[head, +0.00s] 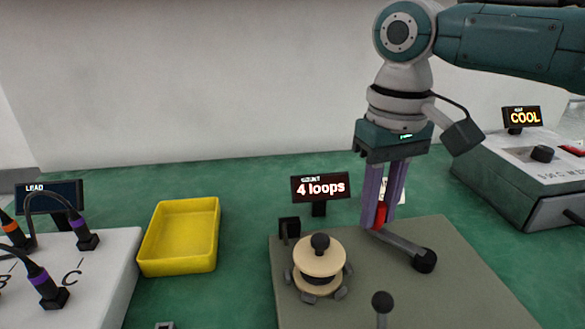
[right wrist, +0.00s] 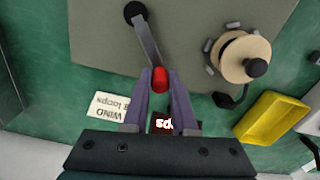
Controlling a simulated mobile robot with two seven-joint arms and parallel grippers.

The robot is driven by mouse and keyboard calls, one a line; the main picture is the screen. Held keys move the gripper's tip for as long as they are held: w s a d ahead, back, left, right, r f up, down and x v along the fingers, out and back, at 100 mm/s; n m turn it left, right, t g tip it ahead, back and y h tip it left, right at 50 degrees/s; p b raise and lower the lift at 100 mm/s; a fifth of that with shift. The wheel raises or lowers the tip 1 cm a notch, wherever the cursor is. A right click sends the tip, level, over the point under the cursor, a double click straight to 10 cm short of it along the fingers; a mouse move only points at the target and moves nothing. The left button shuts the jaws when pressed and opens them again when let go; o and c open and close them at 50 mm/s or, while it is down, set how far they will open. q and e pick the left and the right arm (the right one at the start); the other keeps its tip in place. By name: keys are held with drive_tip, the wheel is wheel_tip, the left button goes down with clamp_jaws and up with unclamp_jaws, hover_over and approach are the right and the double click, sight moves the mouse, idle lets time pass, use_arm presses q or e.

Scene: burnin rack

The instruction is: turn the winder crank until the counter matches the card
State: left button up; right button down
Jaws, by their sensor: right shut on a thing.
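The crank arm (head: 400,243) runs from a dark hub (head: 425,260) on the grey winder plate (head: 450,295) to a red handle (head: 381,215). My right gripper (head: 378,219) points down and is shut on the red handle, which also shows between the fingers in the right wrist view (right wrist: 160,79). The counter (head: 320,188) behind the plate reads "4 loops". The card (right wrist: 113,107) lies behind the plate; it reads "WIND" and "loops" upside down, its number hard to make out. In the head view the fingers partly cover it. My left gripper is out of view.
A cream spool (head: 319,262) with a dark knob sits left of the crank. A dark knobbed lever (head: 382,303) stands at the front. A yellow tray (head: 180,237) and a lead panel (head: 105,275) are left; a grey box with a "COOL" display (head: 523,118) is right.

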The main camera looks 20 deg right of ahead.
idle(0.8)
drive_tip(key=shift+w+d+r+m+p, duration=0.1)
drive_tip(key=shift+d+r+m+p, duration=0.25)
drive_tip(key=shift+m+p, duration=0.6)
drive_tip(key=d+m+p, duration=0.2)
drive_tip(key=m+p, duration=0.1)
drive_tip(key=p, duration=0.1)
drive_tip(key=shift+w+d+f, duration=0.1)
drive_tip(key=shift+w, duration=0.05)
drive_tip(key=d+m+p, duration=0.1)
drive_tip(key=m+p, duration=0.1)
drive_tip(key=shift+d+m, duration=0.35)
drive_tip(key=d+m+p, duration=0.1)
drive_tip(key=m, duration=0.1)
drive_tip(key=shift+s+d+f+m+p, duration=0.1)
drive_tip(key=shift+s+d+m+p, duration=0.2)
drive_tip(key=shift+s+d+p, duration=0.1)
drive_tip(key=m+p, duration=0.1)
drive_tip(key=s+d+m, duration=0.1)
drive_tip(key=shift+d+m+p, duration=0.2)
drive_tip(key=shift+m+p, duration=0.15)
drive_tip(key=shift+m, duration=0.05)
drive_tip(key=m+p, duration=0.1)
drive_tip(key=s+d+m+p, duration=0.1)
drive_tip(key=m, duration=0.1)
drive_tip(key=shift+s+d, duration=0.25)
drive_tip(key=shift+s, duration=0.05)
drive_tip(key=shift+s+d+f+m+p, duration=0.15)
drive_tip(key=shift+s+m+p, duration=0.3)
drive_tip(key=shift+m, duration=0.45)
